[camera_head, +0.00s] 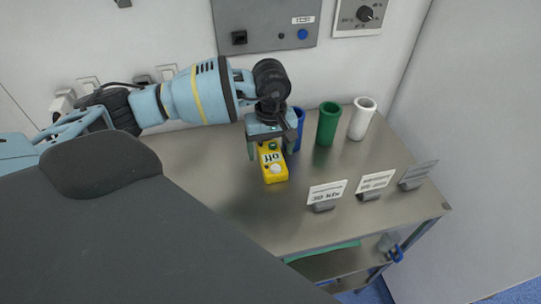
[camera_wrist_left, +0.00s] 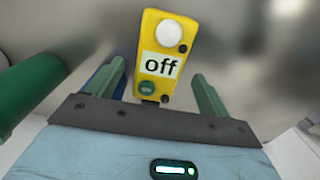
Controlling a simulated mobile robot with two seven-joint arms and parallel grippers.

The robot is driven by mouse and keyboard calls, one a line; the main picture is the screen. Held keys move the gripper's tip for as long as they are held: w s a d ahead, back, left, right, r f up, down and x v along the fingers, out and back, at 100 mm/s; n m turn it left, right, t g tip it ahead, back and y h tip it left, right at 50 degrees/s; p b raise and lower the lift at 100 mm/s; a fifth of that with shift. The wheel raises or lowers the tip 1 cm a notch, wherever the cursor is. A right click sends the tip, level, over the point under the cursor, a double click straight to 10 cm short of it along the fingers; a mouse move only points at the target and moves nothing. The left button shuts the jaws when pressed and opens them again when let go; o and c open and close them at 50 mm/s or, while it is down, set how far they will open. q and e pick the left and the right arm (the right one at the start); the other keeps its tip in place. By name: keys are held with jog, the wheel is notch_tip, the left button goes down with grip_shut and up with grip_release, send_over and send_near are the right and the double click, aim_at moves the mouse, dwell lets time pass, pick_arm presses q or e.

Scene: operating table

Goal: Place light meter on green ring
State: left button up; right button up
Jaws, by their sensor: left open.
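A yellow device marked "off" (camera_head: 274,172), which looks like the light meter, lies on the metal table. It has a white round dome and a green button. My left gripper (camera_head: 270,150) is open above its far end. In the left wrist view the light meter (camera_wrist_left: 168,30) appears between the two green fingers (camera_wrist_left: 160,85), with gaps on both sides. I cannot make out a green ring; a green tube (camera_head: 327,124) stands to the right of the gripper. My right gripper is not in view.
A blue tube (camera_head: 298,130) stands close beside the gripper, and a white tube (camera_head: 361,119) stands right of the green one. Several label stands (camera_head: 327,195) line the right front. A green item (camera_head: 322,252) shows on the lower shelf. The table (camera_head: 200,165) is bare left of the meter.

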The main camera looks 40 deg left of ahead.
aim_at(271, 156)
pick_arm(q)
jog(key=shift+f, duration=1.35)
jog(key=shift+c, duration=0.3)
jog(key=c, duration=1.1)
jog(key=shift+r, duration=0.1)
jog(key=shift+w+r, duration=0.1)
jog(key=shift+r, duration=0.3)
notch_tip(271, 156, up, 17)
jog(key=shift+r, duration=0.1)
jog(key=shift+d, duration=0.1)
